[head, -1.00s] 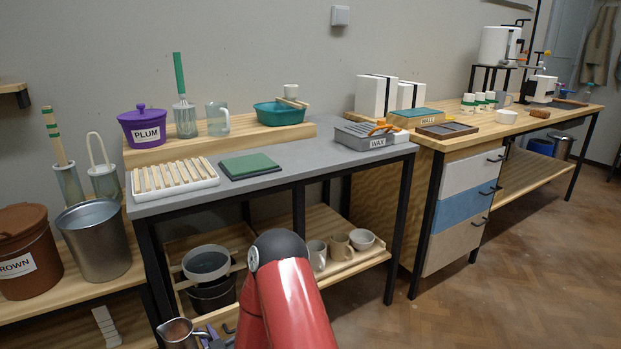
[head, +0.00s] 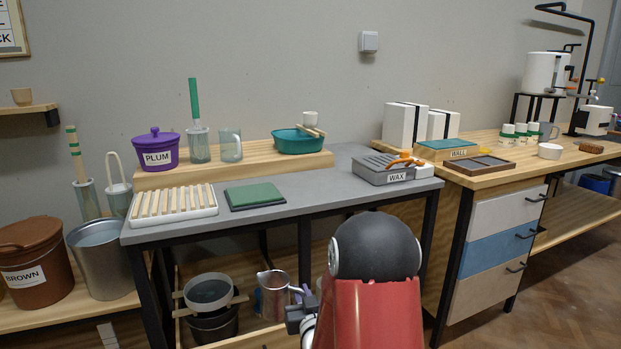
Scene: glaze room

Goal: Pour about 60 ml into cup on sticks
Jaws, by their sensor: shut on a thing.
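A small white cup (head: 310,118) stands upright at the right end of the teal basin (head: 290,143), by wooden sticks (head: 314,131) laid across its rim. The basin is on the raised wooden shelf at the back of the grey table. My gripper (head: 299,308) is low in front of the table, below the tabletop and well apart from the cup. It is shut on a metal jug (head: 272,297), by the handle side as far as I can see. The jug is about upright. Its contents are hidden, and my red arm covers part of the view to the right.
A purple PLUM pot (head: 156,155), a whisk jar (head: 198,146) and a glass mug (head: 231,147) stand left of the basin. A slatted white tray (head: 172,212), a green pad (head: 254,195) and a WAX box (head: 389,170) lie on the grey tabletop (head: 310,183).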

